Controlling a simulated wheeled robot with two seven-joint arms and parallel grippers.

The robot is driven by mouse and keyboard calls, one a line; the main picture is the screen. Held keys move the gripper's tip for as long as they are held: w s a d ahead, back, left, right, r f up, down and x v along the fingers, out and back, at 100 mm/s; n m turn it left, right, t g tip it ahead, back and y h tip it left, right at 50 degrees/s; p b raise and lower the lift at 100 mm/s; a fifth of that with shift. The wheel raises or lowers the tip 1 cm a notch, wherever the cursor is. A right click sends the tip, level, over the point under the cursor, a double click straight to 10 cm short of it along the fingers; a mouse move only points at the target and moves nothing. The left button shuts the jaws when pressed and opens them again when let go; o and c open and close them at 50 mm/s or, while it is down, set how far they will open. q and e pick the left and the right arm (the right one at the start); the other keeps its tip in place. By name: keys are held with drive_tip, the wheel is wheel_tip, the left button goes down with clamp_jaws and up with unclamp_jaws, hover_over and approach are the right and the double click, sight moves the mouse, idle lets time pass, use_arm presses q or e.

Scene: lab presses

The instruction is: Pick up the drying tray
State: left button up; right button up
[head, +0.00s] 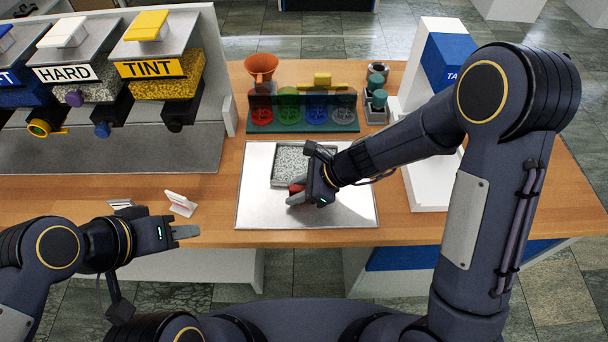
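A shallow tray with a speckled grey-white inside (288,161) sits on a flat metal sheet (256,205) in the middle of the wooden counter; it is the likeliest drying tray. My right gripper (296,194) is low over the sheet, at the tray's near right side, and its wrist hides part of that side. A small red thing (296,188) shows beside its fingers; I cannot tell whether it is held. My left gripper (187,232) is over the counter's front edge at left, apart from the tray, and appears empty.
Behind the sheet is a green rack (262,128) with coloured round pieces, an orange funnel (261,66) and small canisters (376,100). A white-and-blue stand (448,60) is at right. Small cards (181,203) stand at left.

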clamp_jaws()
drive_tip(key=shift+r, duration=0.1)
